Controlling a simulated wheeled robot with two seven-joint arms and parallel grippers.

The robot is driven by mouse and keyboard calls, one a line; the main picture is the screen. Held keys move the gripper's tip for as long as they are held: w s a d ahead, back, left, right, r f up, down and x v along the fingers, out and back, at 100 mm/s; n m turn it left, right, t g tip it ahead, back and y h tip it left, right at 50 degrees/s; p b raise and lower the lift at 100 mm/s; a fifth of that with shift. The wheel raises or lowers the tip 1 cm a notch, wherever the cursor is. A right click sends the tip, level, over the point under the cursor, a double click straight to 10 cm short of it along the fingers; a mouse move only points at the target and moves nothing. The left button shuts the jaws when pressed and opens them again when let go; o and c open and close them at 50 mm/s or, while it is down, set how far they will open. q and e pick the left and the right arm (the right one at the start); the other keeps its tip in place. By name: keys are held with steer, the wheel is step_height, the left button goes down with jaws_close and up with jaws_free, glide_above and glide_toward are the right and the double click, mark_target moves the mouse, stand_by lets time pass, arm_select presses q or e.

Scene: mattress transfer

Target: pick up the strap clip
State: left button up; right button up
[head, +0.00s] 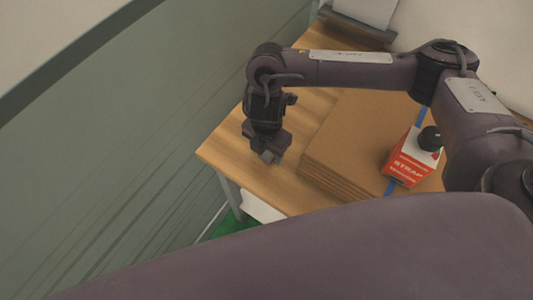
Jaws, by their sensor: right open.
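My right gripper (268,156) points down over the front left part of the wooden table (230,150), left of the cardboard stack. It is open. A small grey piece shows at its fingertips; I cannot tell whether it is part of the fingers or the strap clip. I cannot make out the strap clip clearly anywhere else; the gripper may hide it. My left gripper is not in view.
A stack of flat cardboard (345,140) lies on the table with a blue strap (421,115) across it. A grey-green wall or panel (120,140) fills the left.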

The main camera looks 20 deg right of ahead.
steer(key=c, duration=1)
steer(key=shift+r, duration=0.1)
steer(key=shift+c, duration=0.2)
